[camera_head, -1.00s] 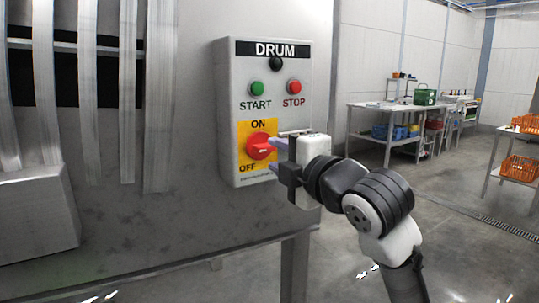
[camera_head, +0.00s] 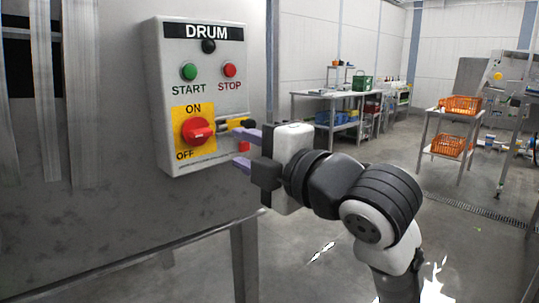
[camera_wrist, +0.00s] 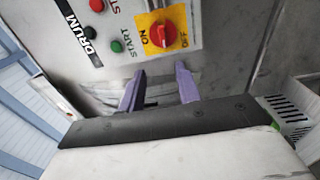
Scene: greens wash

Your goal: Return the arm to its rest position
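My gripper (camera_head: 244,149) is in front of the lower right part of the drum control box (camera_head: 165,90), its two purple fingers apart with nothing between them. In the wrist view my gripper (camera_wrist: 158,88) also shows open and empty, with a gap between its fingers and the box. The red rotary switch (camera_head: 198,131) sits on a yellow ON/OFF plate (camera_head: 181,118), left of the fingertips. The wrist view also shows the red switch (camera_wrist: 161,35). Above it are a green START button (camera_head: 189,72) and a red STOP button (camera_head: 230,70).
The box is fixed to a large grey metal machine (camera_head: 120,225) with a leg at its right edge. A metal workbench (camera_head: 325,95) and a stand with orange crates (camera_head: 461,104) are at the back right. Open floor lies between.

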